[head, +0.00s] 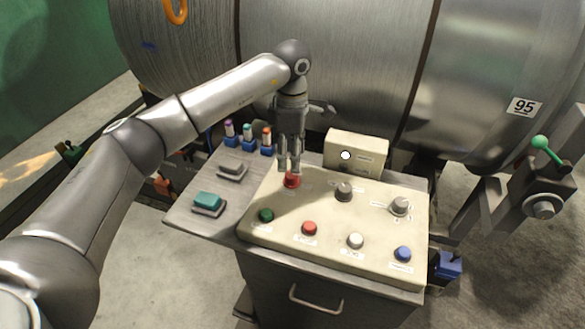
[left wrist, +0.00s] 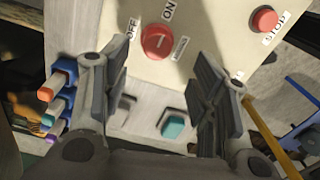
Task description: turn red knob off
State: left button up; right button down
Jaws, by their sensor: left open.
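The red knob (head: 291,181) sits at the back left of the cream control panel (head: 385,235). In the left wrist view the red knob (left wrist: 157,42) shows a pale line on its face, with "OFF" and "ON" labels beside it; I cannot tell which label the line points to. My left gripper (head: 289,168) points down just above the knob, its fingertips partly overlapping it in the head view. In the left wrist view my left gripper (left wrist: 158,72) is open and empty, the knob showing beyond the gap between its fingers. My right gripper is not in view.
A red button (head: 309,228) and other coloured buttons line the front. A cream box (head: 356,152) rises behind. Small coloured-top items (head: 248,138) stand left of the gripper.

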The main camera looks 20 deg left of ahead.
aim_at(292, 174)
pick_arm(q)
notch_tip(292, 174, down, 4)
jog(key=shift+w+r+p, duration=0.1)
jog(key=shift+r+p, duration=0.1)
jog(key=shift+p, duration=0.15)
notch_tip(292, 174, down, 3)
jog(key=shift+f, duration=0.15)
jog(key=c, duration=1)
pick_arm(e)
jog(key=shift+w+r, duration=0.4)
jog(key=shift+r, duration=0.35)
